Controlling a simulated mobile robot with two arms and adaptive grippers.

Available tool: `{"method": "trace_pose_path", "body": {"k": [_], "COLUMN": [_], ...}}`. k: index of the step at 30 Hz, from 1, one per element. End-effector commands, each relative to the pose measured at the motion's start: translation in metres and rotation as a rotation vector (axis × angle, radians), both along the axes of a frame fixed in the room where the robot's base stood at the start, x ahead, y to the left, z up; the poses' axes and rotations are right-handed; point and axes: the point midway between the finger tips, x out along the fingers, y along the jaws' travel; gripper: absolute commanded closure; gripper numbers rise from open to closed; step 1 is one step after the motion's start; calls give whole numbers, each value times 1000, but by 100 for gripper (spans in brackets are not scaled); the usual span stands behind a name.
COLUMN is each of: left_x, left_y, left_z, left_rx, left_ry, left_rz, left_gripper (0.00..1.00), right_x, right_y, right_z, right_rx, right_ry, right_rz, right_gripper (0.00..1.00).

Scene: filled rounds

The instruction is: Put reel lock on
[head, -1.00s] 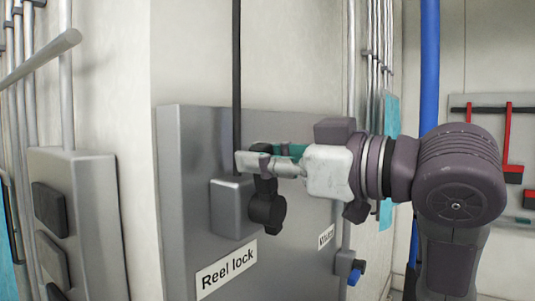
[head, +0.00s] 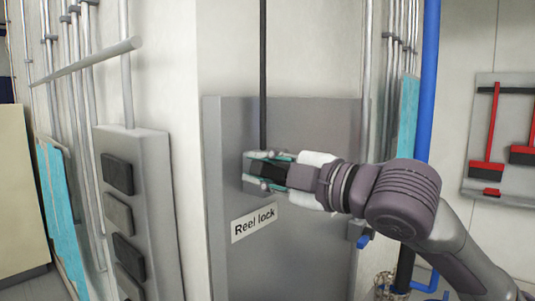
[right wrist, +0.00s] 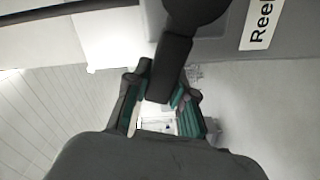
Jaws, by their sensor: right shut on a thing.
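The reel lock switch is a black knob with a lever (right wrist: 175,62) in the right wrist view. It is on a grey panel (head: 285,255), above a white "Reel lock" label (head: 254,223). My right gripper (head: 258,171) covers most of the switch in the head view, its fingers one above the other and pointing left. It is shut on the lever, and a dark part shows between the fingers. In the right wrist view the green-lined fingers (right wrist: 162,98) sit either side of the lever's end. My left gripper is not in view.
A black conduit (head: 263,75) runs up the wall above the switch. A grey box with several dark buttons (head: 118,175) stands at left. A blue pipe (head: 427,80) and a board with red-handled tools (head: 495,120) are at right.

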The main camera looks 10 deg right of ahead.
Motion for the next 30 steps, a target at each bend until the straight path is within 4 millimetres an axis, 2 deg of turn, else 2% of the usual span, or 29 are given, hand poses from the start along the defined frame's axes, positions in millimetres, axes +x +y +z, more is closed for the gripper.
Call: {"method": "trace_pose_path", "body": {"k": [3,6,18,30], "left_x": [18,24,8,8], "left_y": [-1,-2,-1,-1], "left_z": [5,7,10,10], "left_rx": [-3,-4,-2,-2], "left_ry": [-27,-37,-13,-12], "left_rz": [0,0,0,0], "left_gripper": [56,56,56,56], "right_x": [-2,-3,-4,-4], "right_y": [3,4,5,5], "right_z": [-7,-12,-27,-30], "right_rx": [-80,-138,-282,-307], "right_ry": [-62,-107,-219,-238], "right_rz": [3,5,2,3], "right_gripper": [100,100,100,100]}}
